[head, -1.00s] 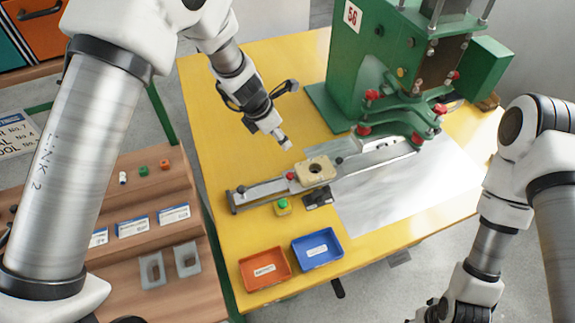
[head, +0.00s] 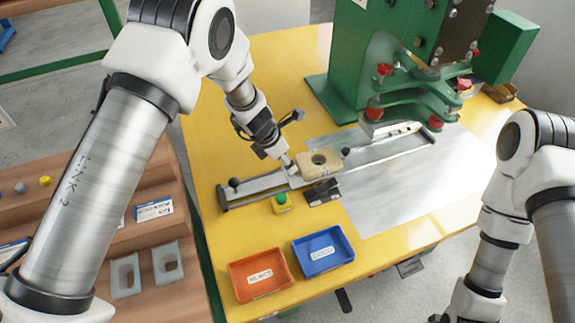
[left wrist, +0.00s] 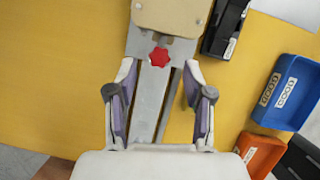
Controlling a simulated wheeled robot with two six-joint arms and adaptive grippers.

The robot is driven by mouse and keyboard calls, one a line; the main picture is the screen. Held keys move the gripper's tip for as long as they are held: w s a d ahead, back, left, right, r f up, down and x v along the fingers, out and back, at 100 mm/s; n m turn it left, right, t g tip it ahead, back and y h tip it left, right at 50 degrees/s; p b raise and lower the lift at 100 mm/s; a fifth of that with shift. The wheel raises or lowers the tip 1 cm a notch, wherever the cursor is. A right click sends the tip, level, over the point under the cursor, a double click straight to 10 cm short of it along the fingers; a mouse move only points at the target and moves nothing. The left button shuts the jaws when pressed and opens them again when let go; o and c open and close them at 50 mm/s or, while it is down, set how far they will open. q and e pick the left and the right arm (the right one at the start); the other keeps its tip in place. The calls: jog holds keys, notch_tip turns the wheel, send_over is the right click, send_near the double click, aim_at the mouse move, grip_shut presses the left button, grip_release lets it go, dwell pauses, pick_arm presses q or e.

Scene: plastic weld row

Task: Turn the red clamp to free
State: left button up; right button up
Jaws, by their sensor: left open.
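The red clamp (left wrist: 159,57) shows in the left wrist view as a small red star-shaped knob on a grey metal rail (left wrist: 149,100), just in front of a beige block with a hole (head: 322,160). In the head view my left gripper covers the knob. My left gripper (left wrist: 159,68) is open, with one finger on each side of the rail and the knob between the fingertips. I cannot tell whether the fingers touch it. In the head view the left gripper (head: 287,162) points down at the rail. My right gripper is almost wholly cut off at the bottom edge.
A green press (head: 350,60) with red knobs stands behind the rail. A green button on a yellow box (head: 281,207) and a black device (head: 323,197) sit in front. Orange (head: 233,277) and blue (head: 298,257) trays lie at the table's front.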

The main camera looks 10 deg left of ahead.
pick_arm(q)
jog(key=x, duration=0.2)
jog(key=shift+w+d+f, duration=0.1)
jog(key=shift+w+f, duration=0.05)
jog(key=shift+f, duration=0.2)
jog(key=shift+r, duration=0.1)
grip_shut()
